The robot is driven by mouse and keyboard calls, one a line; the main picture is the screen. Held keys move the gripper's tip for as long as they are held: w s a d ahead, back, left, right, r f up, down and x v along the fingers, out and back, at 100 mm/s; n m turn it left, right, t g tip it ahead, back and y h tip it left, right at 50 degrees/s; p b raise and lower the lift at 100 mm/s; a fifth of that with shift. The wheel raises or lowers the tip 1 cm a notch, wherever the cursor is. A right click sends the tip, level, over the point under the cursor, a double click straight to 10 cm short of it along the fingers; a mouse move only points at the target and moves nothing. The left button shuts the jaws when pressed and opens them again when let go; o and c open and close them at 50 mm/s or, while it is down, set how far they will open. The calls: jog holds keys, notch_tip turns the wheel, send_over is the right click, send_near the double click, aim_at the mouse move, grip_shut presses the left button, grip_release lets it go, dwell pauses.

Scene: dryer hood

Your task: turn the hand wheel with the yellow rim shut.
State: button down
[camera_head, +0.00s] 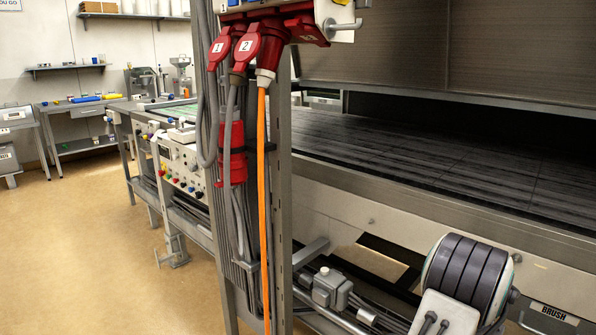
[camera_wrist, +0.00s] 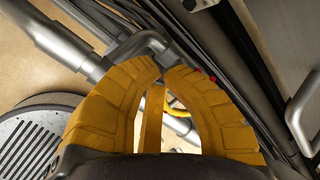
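The hand wheel with the yellow rim cannot be made out for certain. In the wrist view a small curved yellow piece (camera_wrist: 179,104) shows between my fingers, partly hidden; I cannot tell whether it belongs to the wheel. My gripper (camera_wrist: 166,68) has two thick, yellow, ribbed fingers that arch toward each other. A narrow gap is left between their tips, and a grey pipe fitting (camera_wrist: 150,42) shows just beyond them. Whether the tips touch the fitting cannot be told. No object is clearly held. My gripper cannot be made out in the head view.
In the head view a steel post (camera_head: 284,200) carries red plugs (camera_head: 259,46) and an orange cable (camera_head: 263,190). Right of it runs a dark conveyor bed (camera_head: 440,165). A grey box (camera_head: 331,288) sits low among pipes. Open floor (camera_head: 80,230) lies left.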

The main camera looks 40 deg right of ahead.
jog(key=shift+d+f+b, duration=0.25)
jog(key=shift+f+b, duration=0.3)
jog(key=shift+f, duration=0.05)
jog(key=shift+s+f, duration=0.15)
jog(key=shift+f, duration=0.05)
dwell(0.4)
jog(key=shift+w+b, duration=0.3)
jog(key=shift+b, duration=0.3)
jog(key=shift+a+r, duration=0.1)
jog(key=shift+p+v, duration=1.2)
jog(key=shift+v, duration=1.8)
jog(key=c, duration=2)
grip_release()
jog(key=shift+w+r, duration=0.1)
